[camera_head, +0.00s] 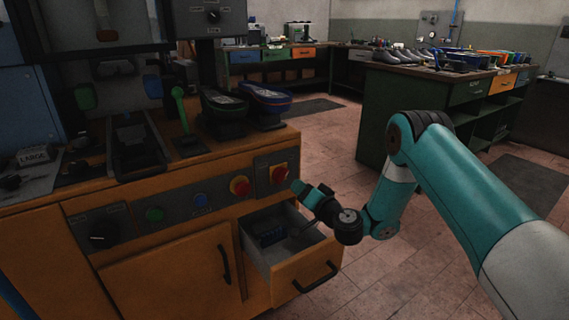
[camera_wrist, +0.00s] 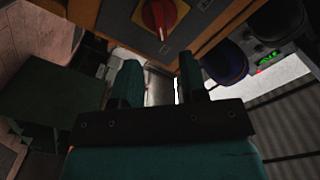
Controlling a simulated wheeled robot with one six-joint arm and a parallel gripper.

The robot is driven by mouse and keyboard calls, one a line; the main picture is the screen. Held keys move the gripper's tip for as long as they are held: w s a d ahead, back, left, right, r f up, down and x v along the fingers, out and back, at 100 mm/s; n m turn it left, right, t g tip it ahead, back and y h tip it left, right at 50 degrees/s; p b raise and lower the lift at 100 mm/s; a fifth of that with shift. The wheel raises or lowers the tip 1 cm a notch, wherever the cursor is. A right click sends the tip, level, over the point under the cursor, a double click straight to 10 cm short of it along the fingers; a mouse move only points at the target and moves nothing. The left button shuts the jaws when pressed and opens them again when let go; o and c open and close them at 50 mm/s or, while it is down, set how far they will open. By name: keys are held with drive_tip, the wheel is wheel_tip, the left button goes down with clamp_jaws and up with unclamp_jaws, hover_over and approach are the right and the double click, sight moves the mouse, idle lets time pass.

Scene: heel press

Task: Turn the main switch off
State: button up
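The main switch (camera_head: 279,173) appears to be the red rotary handle on a yellow plate, at the right end of the orange cabinet's front panel. My gripper (camera_head: 308,192) is just right of and below the switch, above the open drawer. In the wrist view, its two fingers (camera_wrist: 159,62) stand apart with nothing between them. The handle lies beyond the fingertips, and the fingers appear clear of it.
An open drawer (camera_head: 307,267) with a dark device inside juts out below the switch. A red-yellow button (camera_head: 240,185), a blue button (camera_head: 200,199), a green button (camera_head: 154,214) and a black knob (camera_head: 97,232) sit to the left. Open floor lies to the right.

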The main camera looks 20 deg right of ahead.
sight(285, 177)
drive_tip(key=p+x, duration=0.3)
drive_tip(key=x, duration=0.6)
drive_tip(key=shift+w+a+f+p, duration=0.1)
drive_tip(key=shift+p, duration=0.2)
clamp_jaws()
